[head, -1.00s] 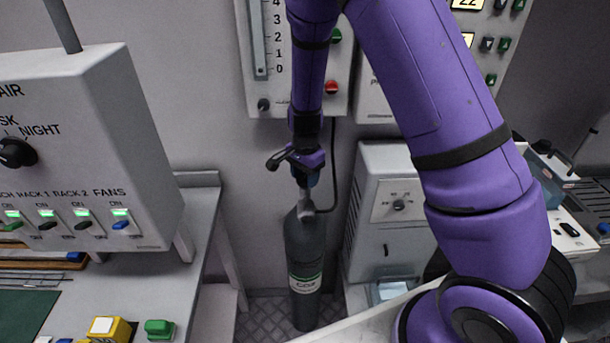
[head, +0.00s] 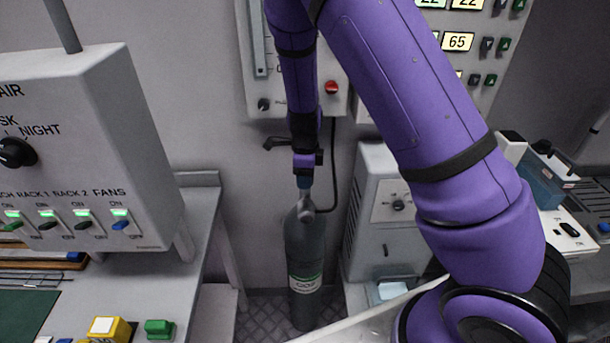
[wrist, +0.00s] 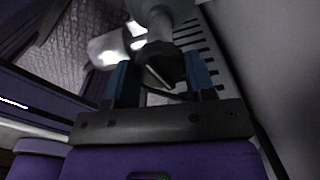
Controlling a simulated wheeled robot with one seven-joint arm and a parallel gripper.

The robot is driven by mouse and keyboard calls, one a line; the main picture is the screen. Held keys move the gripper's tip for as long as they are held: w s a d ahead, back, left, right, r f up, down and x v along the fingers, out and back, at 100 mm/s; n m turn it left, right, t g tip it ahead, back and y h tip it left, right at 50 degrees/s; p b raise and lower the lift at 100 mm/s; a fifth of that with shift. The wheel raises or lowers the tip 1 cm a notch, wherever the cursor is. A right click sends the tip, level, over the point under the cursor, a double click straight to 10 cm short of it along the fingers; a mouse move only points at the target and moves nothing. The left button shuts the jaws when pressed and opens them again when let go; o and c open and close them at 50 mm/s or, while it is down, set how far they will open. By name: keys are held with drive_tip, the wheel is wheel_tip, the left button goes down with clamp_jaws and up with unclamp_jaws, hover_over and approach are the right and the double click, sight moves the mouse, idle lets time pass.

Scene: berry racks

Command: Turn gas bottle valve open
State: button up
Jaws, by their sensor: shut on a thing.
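The gas bottle (head: 304,255) is a dark grey cylinder with a green-and-white CO2 label. It stands upright on the floor by the back wall. Its pale metal valve fitting (head: 306,213) sits on top, and it shows in the wrist view (wrist: 150,10) too. My gripper (head: 304,184) points straight down at the bottle top. In the wrist view its blue fingers (wrist: 160,78) are on either side of a dark valve knob (wrist: 162,62) and shut on it. In the head view my gripper mostly hides the knob.
A white bench (head: 190,285) with a grey control box (head: 85,150) stands left of the bottle. A white cabinet (head: 372,240) stands close on the right. A black hose (head: 333,165) runs down from the wall panel to the bottle top. The bottle stands in a narrow gap.

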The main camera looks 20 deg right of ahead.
drive_tip(key=shift+m, duration=1.3)
drive_tip(key=o, duration=0.9)
drive_tip(key=shift+r, duration=0.5)
wheel_tip(320, 180, up, 3)
drive_tip(key=shift+a+f, duration=0.1)
drive_tip(key=s, duration=1)
drive_tip(key=s+r, duration=0.1)
drive_tip(key=s, duration=0.5)
